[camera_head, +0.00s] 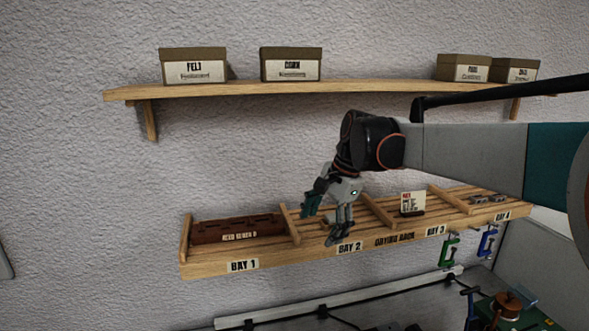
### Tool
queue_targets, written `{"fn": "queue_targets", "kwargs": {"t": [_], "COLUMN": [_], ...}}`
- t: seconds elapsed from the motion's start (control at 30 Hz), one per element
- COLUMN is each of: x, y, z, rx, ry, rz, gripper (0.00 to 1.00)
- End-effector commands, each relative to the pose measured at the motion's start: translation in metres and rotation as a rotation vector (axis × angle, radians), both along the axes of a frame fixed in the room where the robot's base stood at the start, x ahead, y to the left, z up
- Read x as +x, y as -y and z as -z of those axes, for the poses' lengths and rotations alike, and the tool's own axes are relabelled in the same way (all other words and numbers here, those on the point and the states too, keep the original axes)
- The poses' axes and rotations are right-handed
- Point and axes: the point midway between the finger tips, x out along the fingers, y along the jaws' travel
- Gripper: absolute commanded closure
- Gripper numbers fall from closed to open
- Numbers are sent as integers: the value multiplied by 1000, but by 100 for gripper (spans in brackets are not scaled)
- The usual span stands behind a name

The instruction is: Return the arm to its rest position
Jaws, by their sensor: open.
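My gripper (325,225) is open and hangs over bay 2 of the wooden drying rack (205,267). Its fingers point down, spread apart, with nothing seen between them. My arm reaches in from the right edge at shelf-rack height, and its wrist bends down to the gripper. Whether the fingertips touch the rack slats cannot be told. Part of bay 2 is hidden behind the gripper.
A brown block (237,229) lies in bay 1. A small card (412,203) stands in bay 3. A shelf (240,87) with several boxes is above my arm. Green (448,250) and blue (488,241) clamps hang at the rack's front. A cluttered bench is below right.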

Motion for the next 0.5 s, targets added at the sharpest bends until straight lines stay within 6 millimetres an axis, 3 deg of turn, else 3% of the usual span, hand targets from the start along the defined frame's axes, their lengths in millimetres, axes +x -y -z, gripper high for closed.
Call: {"fn": "queue_targets", "kwargs": {"t": [0.5], "x": [-117], "y": [62], "z": [72], "rx": [-181], "ry": [274], "rz": [-299], "gripper": [25]}}
